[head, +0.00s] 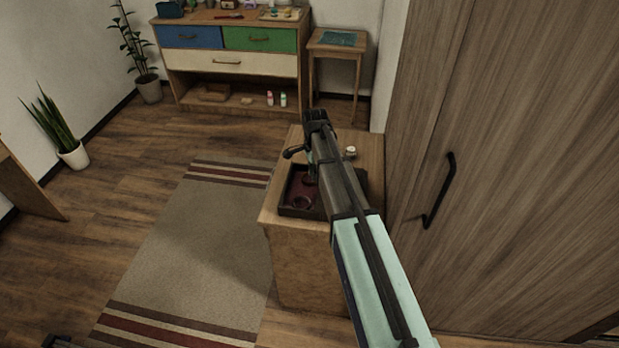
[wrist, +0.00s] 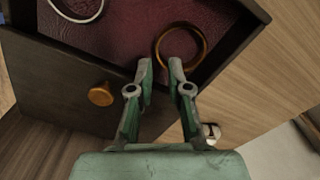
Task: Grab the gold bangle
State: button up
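The gold bangle (wrist: 204,42) lies on the dark red lining of an open dark box (wrist: 100,63), near the box's right corner in the wrist view. My gripper (wrist: 160,64) is open, its two fingertips apart at the bangle's near left edge. That part of the rim shows between the tips; I cannot tell whether they touch it. In the head view the box (head: 299,212) stands on a small wooden cabinet, and my arm hides much of it and most of my gripper.
A pale silvery bangle (wrist: 82,18) lies in the same box. The box has a round wooden knob (wrist: 102,95). A small white object (head: 350,152) stands on the cabinet (head: 305,262) beyond my arm. A tall wooden wardrobe (head: 520,150) rises close on the right.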

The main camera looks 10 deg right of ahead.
jog(key=shift+f+p, duration=0.45)
jog(key=shift+f, duration=1.3)
grip_shut()
jog(key=shift+r, duration=0.1)
